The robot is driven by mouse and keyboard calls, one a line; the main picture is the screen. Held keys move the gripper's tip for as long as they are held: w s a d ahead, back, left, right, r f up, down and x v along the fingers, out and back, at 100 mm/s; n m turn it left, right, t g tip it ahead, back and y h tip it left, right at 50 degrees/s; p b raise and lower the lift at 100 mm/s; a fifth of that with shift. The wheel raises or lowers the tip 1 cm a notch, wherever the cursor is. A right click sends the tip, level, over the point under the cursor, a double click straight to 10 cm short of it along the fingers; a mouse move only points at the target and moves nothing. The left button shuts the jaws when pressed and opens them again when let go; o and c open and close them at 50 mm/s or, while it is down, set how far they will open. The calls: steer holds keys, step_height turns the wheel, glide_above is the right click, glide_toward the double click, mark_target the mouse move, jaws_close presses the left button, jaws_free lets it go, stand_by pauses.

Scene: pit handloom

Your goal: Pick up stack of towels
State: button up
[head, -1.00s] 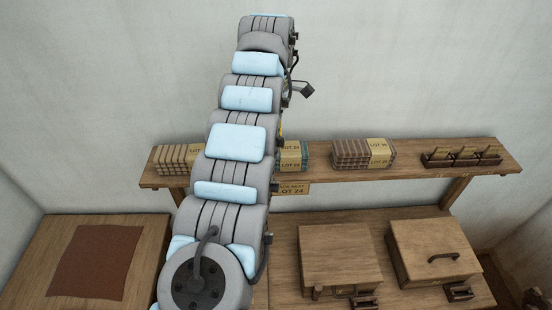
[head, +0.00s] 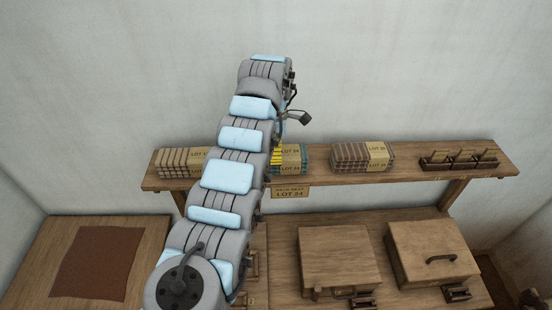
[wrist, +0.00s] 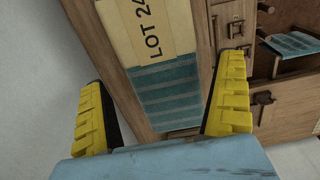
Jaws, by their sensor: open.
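A teal striped towel stack (head: 293,153) with a tan paper band lies on the wall shelf, partly hidden behind my arm in the head view. In the wrist view the teal stack (wrist: 168,97) fills the middle, and its band reads LOT 24. My gripper (wrist: 165,72) is open, with one yellow finger on each side of the stack in that picture. Nothing is held. I cannot tell whether the fingers reach down past the stack's sides. In the head view only a little yellow of my gripper (head: 277,153) shows beside the stack.
A brown striped stack (head: 181,162) lies left on the shelf (head: 410,172), another (head: 350,156) right. A card rack (head: 458,160) stands at the shelf's right end. A sign (head: 289,193) reading LOT 24 hangs below. Two wooden boxes (head: 337,258) (head: 428,248) and a brown cloth (head: 98,262) lie lower.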

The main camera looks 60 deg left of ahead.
steer(key=f, duration=0.2)
steer(key=f+p, duration=0.1)
steer(key=shift+d, duration=0.25)
steer(key=shift+w+a+f, duration=0.1)
steer(key=shift+f, duration=0.6)
steer(key=shift+c, duration=0.3)
steer(key=c, duration=1.1)
